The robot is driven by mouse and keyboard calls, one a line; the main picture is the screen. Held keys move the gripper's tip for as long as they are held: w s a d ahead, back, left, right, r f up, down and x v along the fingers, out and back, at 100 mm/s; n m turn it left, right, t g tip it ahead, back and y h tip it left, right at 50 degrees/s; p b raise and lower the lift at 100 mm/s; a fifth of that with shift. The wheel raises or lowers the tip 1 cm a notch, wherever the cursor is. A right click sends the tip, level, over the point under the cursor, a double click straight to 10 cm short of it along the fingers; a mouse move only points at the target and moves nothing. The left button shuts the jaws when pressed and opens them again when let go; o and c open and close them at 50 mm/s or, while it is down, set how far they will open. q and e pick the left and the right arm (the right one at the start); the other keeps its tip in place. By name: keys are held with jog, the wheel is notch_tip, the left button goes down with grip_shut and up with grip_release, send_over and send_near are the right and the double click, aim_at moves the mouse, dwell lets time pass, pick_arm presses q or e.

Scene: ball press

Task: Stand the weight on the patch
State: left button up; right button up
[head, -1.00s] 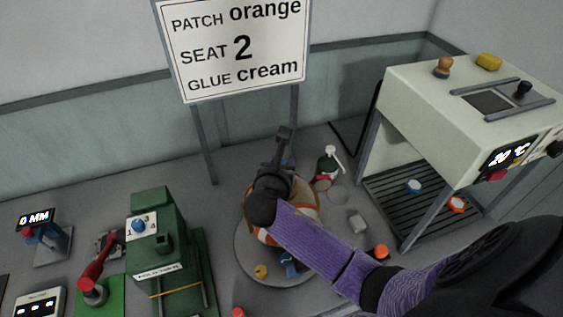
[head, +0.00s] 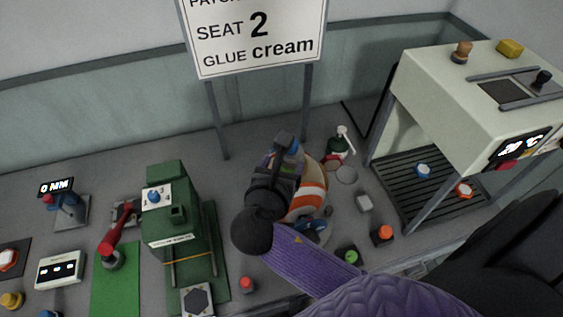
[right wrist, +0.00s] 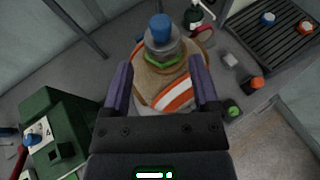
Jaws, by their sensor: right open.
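The ball (head: 312,190), tan with orange and white stripes, sits at the middle of the bench, partly hidden by my right arm. The weight, a grey stepped cylinder with a blue knob (right wrist: 161,29), stands upright on top of the ball in the right wrist view. A green edge (right wrist: 163,64) shows around its foot; I cannot tell whether this is the patch. My right gripper (right wrist: 160,72) is open, its two fingers spread on either side, with the weight just beyond the fingertips and apart from them. In the head view my right gripper (head: 284,163) hides most of the weight. My left gripper is not in view.
A sign (head: 258,40) reads seat 2, glue cream. A green machine (head: 168,210) stands left of the ball. A pale press-like housing with a slatted rack (head: 415,185) is at right. A green bottle (head: 338,145), a grey block (head: 365,202) and an orange-topped button (head: 384,233) stand nearby.

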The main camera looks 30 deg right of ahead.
jog(key=s+a+f+m+g+y, duration=0.1)
jog(key=a+f+m+y, duration=0.25)
jog(key=f+m, duration=0.35)
jog(key=s+a+f+m+y, duration=0.1)
jog(key=a+f+m+y, duration=0.3)
jog(key=f, duration=0.5)
jog(key=s+d+f+m+g+y, duration=0.1)
jog(key=s+d+f+m+g, duration=0.15)
jog(key=s+f, duration=0.3)
jog(key=s+d+f+m+g+y, duration=0.1)
jog(key=s+f+m+g, duration=0.1)
jog(key=s+f+m, duration=0.4)
jog(key=s+d+f+m+g, duration=0.1)
jog(key=s+f, duration=0.3)
jog(key=s, duration=0.4)
jog(key=s+d+f+m+g, duration=0.1)
jog(key=s+f+m, duration=0.3)
jog(key=s, duration=0.4)
jog(key=shift+s+d+f+g, duration=0.15)
jog(key=shift+s+d+g, duration=0.2)
jog(key=shift+g, duration=0.3)
